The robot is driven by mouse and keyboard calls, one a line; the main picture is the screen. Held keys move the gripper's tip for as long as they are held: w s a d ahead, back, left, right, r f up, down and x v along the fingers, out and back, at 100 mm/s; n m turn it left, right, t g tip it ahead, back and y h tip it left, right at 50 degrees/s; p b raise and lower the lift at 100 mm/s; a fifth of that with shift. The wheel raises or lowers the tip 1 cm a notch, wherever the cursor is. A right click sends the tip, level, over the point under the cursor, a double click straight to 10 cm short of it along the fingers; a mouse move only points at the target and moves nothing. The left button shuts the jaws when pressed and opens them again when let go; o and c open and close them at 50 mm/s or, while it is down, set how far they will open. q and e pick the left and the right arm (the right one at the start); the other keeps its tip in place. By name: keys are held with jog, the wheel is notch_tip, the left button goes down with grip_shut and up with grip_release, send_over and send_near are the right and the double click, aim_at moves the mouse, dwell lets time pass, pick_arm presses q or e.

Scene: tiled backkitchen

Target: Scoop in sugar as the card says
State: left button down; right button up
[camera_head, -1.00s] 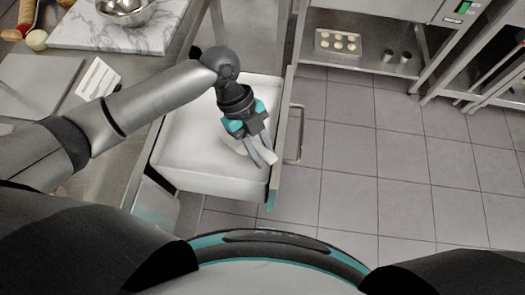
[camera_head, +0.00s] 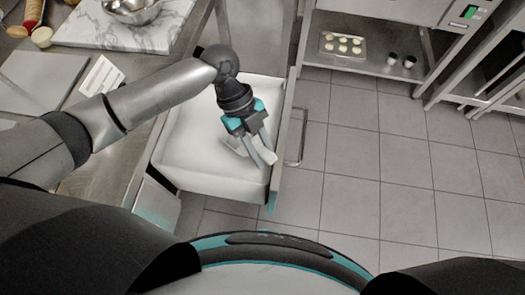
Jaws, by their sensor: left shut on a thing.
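A pulled-out drawer holds a large bin of white sugar (camera_head: 190,150) below my left arm. My left gripper (camera_head: 264,158) is over the right part of the bin, fingers pointing down and to the right. It is shut on a pale scoop (camera_head: 236,147), mostly hidden by the fingers; whether the scoop holds sugar cannot be told. The white card (camera_head: 101,76) lies on the counter at the left, its writing too small to read. A steel bowl (camera_head: 132,10) stands on the marble board at the top. My right gripper is not in view.
The marble board (camera_head: 120,35) and a grey board (camera_head: 40,75) lie on the steel counter. The drawer handle (camera_head: 297,137) juts out to the right. A tray of pale rounds (camera_head: 342,46) and two small cups (camera_head: 400,61) stand on a low shelf. The tiled floor is clear.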

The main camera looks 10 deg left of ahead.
pick_arm(q)
jog(key=shift+t+y, duration=0.6)
jog(key=shift+y, duration=0.2)
jog(key=a+f, duration=0.1)
jog(key=w+a+f, duration=0.1)
jog(key=a+f, duration=0.1)
jog(key=shift+w+a, duration=0.2)
jog(key=shift+w, duration=0.2)
notch_tip(320, 180, up, 2)
jog(key=shift+w+d+r+p, duration=0.1)
jog(key=shift+p, duration=1.1)
jog(key=shift+w+r+p, duration=0.15)
jog(key=shift+w+p, duration=0.15)
jog(key=shift+d+r+p, duration=0.1)
jog(key=shift+r+p, duration=0.5)
jog(key=shift+r, duration=0.15)
jog(key=shift+r+p, duration=1.7)
jog(key=shift+r, duration=0.05)
notch_tip(320, 180, up, 12)
jog(key=t+y+p, duration=0.2)
jog(key=p, duration=1.3)
jog(key=shift+f, duration=0.15)
